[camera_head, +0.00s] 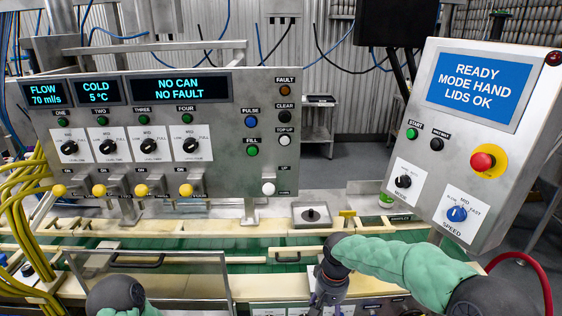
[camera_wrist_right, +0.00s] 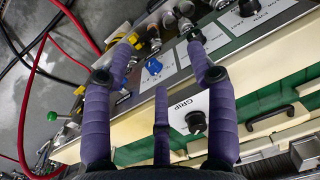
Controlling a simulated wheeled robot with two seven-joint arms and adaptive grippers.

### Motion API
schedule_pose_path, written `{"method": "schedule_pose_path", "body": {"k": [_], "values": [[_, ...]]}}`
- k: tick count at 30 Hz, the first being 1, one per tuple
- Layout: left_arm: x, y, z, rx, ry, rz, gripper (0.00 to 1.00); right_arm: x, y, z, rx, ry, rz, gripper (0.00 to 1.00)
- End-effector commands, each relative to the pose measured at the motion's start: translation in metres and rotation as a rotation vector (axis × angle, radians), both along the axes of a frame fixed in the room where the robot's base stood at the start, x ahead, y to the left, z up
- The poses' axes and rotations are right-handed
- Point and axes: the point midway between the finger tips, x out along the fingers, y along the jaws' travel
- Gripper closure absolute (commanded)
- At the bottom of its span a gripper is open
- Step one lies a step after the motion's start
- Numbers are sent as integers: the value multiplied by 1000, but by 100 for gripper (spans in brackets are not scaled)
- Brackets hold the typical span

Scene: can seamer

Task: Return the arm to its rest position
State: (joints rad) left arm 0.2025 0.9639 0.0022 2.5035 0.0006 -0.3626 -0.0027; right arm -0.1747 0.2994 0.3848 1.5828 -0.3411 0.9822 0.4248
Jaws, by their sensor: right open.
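My right arm, in a green sleeve (camera_head: 385,262), reaches in from the lower right of the head view, over the front of the machine. Its gripper (camera_head: 328,290) hangs down at the bottom edge, partly cut off. In the right wrist view the purple fingers of this gripper (camera_wrist_right: 160,32) are spread apart with nothing between them. Behind them is a panel with a black knob on a white "GRIP" plate (camera_wrist_right: 192,118). I cannot tell whether the fingers touch it. Of my left arm, only a dark joint (camera_head: 115,293) and some green sleeve show at the lower left; its gripper is out of view.
The filler panel (camera_head: 230,160) reads "NO CAN NO FAULT". The control panel (camera_head: 470,130) at the right reads "READY MODE HAND LIDS OK". A green conveyor (camera_head: 190,243) with rails runs across below. A red hose (camera_head: 535,265) loops at the right; yellow cables (camera_head: 20,220) hang at the left.

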Motion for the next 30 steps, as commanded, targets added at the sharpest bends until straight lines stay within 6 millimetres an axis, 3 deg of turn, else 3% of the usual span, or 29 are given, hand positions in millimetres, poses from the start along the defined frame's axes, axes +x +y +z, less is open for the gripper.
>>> {"method": "schedule_pose_path", "body": {"k": [8, 12, 18, 24, 30], "values": [[0, 0, -11, 0, 0, 0, 46, -32, 17, -114, 123, 31, 18, 42], [0, 0, -18, 0, 0, 0, 46, -70, 26, -189, 209, 34, -6, 42], [0, 0, -28, 0, 0, 0, 46, -139, 32, -270, 286, 16, -75, 42], [0, 0, -35, 0, 0, 0, 46, -198, 29, -310, 296, -9, -143, 42], [0, 0, -37, 0, 0, 0, 46, -221, 26, -320, 286, -26, -169, 42]]}}
